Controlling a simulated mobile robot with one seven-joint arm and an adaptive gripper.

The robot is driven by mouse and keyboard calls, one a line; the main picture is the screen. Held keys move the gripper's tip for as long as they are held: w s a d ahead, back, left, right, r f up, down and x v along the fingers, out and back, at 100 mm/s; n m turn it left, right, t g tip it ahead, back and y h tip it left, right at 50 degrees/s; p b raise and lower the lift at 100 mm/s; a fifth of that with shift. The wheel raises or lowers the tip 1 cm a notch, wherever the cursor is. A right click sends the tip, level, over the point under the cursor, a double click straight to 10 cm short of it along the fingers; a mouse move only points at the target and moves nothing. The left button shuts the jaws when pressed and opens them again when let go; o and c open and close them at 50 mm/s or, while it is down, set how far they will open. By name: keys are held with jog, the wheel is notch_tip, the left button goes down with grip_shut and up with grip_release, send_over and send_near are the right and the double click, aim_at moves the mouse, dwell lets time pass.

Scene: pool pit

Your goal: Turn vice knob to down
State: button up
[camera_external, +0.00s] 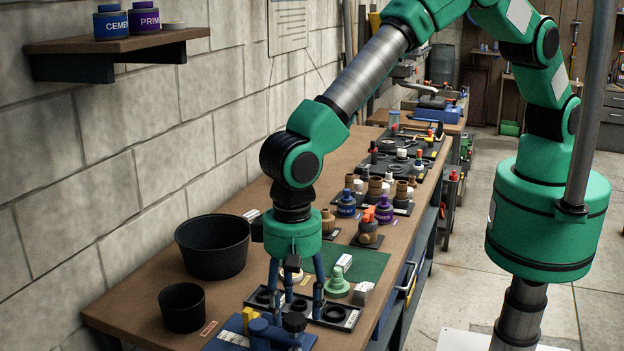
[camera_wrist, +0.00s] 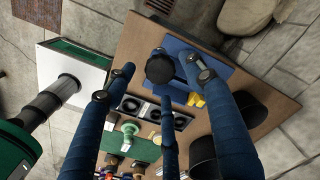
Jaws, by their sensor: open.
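The blue vice (camera_external: 258,334) sits at the near end of the wooden bench. Its round black knob (camera_external: 294,321) stands at its right side. In the wrist view the black knob (camera_wrist: 160,68) lies between the fingertips as seen from above, over the blue vice base (camera_wrist: 205,52). My gripper (camera_external: 293,296) points down with its blue fingers spread and empty, just above and behind the knob in the external view. In the wrist view my gripper (camera_wrist: 160,82) frames the knob from both sides. I cannot tell whether any finger touches it. The vice's lower parts are partly hidden.
A black tray with ring-shaped holders (camera_external: 342,317) lies right beside the fingers. A green fitting (camera_external: 337,282) stands behind it on a green mat (camera_external: 372,262). A large black bucket (camera_external: 212,247) and a small one (camera_external: 182,307) stand left. Bottles and fittings crowd farther back.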

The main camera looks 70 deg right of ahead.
aim_at(294, 317)
jog(key=shift+f, duration=1.3)
jog(key=shift+c, duration=0.5)
jog(key=c, duration=1)
jog(key=shift+c, duration=0.2)
jog(key=shift+m, duration=0.3)
jog(key=o, duration=1.1)
jog(key=shift+o, duration=0.2)
jog(key=shift+r, duration=0.15)
notch_tip(294, 317, up, 12)
